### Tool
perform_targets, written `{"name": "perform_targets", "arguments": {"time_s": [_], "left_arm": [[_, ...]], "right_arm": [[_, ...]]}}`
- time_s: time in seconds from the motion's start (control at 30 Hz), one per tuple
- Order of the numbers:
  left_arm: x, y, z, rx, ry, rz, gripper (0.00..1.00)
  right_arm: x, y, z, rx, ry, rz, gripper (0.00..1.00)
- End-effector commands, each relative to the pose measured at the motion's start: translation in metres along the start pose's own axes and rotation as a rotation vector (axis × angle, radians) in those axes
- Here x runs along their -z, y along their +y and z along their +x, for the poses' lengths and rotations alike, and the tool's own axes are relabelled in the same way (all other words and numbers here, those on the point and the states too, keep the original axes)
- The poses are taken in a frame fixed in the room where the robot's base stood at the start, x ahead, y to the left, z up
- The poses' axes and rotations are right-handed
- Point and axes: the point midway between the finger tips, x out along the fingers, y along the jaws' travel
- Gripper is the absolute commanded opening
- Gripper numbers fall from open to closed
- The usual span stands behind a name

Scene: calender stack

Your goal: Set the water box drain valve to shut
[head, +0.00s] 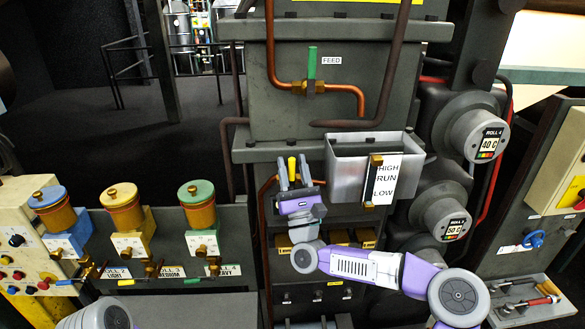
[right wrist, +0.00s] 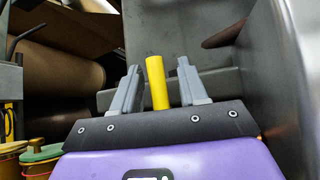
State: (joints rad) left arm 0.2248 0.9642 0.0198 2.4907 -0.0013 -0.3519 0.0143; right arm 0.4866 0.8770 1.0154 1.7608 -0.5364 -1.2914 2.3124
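The water box (head: 345,165) is a grey open-topped box on the machine front, with a level plate (head: 388,180) reading HIGH, RUN, LOW. A yellow valve handle (head: 292,167) stands upright just left of it; it also shows in the right wrist view (right wrist: 157,84). My right gripper (head: 293,176) is at this handle, with one finger on each side. In the right wrist view the fingers (right wrist: 158,85) are apart, with visible gaps to the yellow handle. The valve body below the handle is hidden behind my gripper. My left gripper is not in view.
Above, a green FEED valve handle (head: 311,62) stands upright on a copper pipe (head: 345,92). Roll knobs (head: 465,130) stick out at the right. The water box wall (right wrist: 285,85) is close to the right of my right gripper. Oil cups (head: 122,208) stand at the left.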

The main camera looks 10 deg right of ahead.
Motion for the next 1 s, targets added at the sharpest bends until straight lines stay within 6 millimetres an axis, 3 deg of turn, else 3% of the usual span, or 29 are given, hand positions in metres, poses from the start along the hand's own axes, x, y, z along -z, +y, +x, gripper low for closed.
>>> {"name": "perform_targets", "arguments": {"time_s": [0.27, 0.7, 1.0], "left_arm": [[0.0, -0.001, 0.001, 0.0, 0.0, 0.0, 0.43], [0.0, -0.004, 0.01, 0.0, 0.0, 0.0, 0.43], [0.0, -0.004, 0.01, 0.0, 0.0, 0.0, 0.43]], "right_arm": [[0.001, 0.001, -0.007, -0.002, 0.002, 0.001, 0.43], [0.001, 0.0, -0.07, -0.001, 0.002, 0.0, 0.43], [0.0, 0.0, -0.076, 0.0, 0.0, 0.0, 0.43]]}}
